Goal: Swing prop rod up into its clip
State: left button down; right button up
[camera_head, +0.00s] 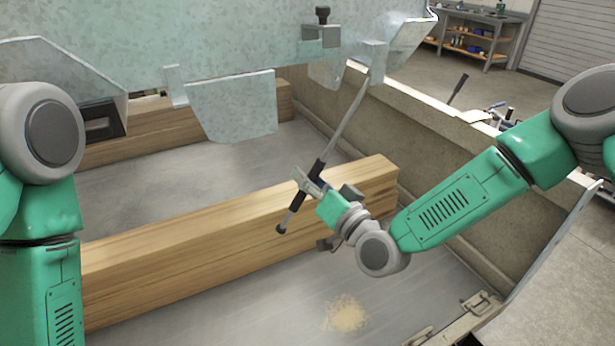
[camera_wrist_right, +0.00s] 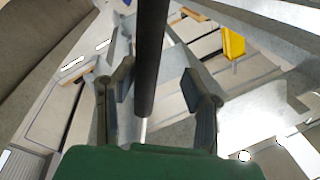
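The prop rod (camera_head: 345,120) is a thin grey metal rod with a black grip sleeve and a dark lower end. It slopes from a bracket (camera_head: 374,54) under the galvanized frame down to the left, above a wooden beam. My right gripper (camera_head: 308,182) is at the black grip sleeve. In the right wrist view, the sleeve (camera_wrist_right: 151,60) passes between the fingers (camera_wrist_right: 158,88), with gaps visible on both sides, so the fingers are open around it. A metal block with a black knob (camera_head: 322,32) is on the frame; I cannot tell if it is the clip. My left gripper is not visible.
The galvanized frame (camera_head: 235,45) spans the top, with a hanging plate (camera_head: 235,108). Wooden beams (camera_head: 200,235) lie across the grey bed floor (camera_head: 200,170). A side wall (camera_head: 440,155) runs along the right. A workbench (camera_head: 475,35) stands far back.

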jog(key=v, duration=1.1)
jog(key=shift+s+d+f, duration=0.15)
jog(key=shift+s+d, duration=0.05)
jog(key=shift+d, duration=0.05)
